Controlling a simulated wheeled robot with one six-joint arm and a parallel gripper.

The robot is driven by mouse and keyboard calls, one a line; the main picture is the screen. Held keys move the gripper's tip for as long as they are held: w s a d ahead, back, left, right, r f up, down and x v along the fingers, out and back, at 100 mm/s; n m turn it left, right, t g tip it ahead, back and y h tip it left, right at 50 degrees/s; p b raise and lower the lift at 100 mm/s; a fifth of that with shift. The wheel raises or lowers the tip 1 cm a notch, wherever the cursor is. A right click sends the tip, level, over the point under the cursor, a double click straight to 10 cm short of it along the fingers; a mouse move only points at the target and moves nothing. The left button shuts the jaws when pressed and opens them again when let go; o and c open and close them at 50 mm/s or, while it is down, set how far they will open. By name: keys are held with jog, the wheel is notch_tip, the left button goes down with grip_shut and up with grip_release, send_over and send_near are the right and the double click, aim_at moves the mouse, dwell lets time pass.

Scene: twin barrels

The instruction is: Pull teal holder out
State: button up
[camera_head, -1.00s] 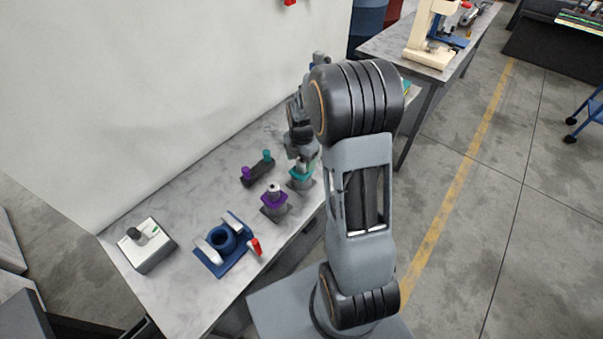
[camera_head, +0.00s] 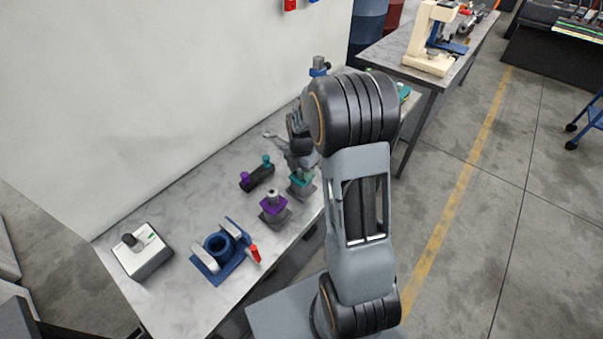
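The teal holder (camera_head: 301,181) sits in a grey block near the front edge of the marble-topped bench. My gripper (camera_head: 301,165) is directly above it, pointing down. The fingers are small and partly hidden by my own arm, so I cannot tell whether they touch the holder or are open or shut. The top of the holder is hidden by the gripper. A similar purple holder (camera_head: 273,204) stands in its own grey block to the left and nearer.
A dark stand (camera_head: 257,178) with a purple and a teal knob lies behind the holders. A blue clamp fixture (camera_head: 220,254) with a red handle and a white box (camera_head: 142,252) with a black knob are at the left. A wrench (camera_head: 272,137) lies toward the wall.

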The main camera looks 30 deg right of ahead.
jog(key=c, duration=0.7)
jog(key=shift+c, duration=0.2)
jog(key=shift+r+p, duration=0.55)
jog(key=shift+r, duration=0.3)
jog(key=shift+r+p, duration=2.1)
jog(key=shift+r, duration=0.9)
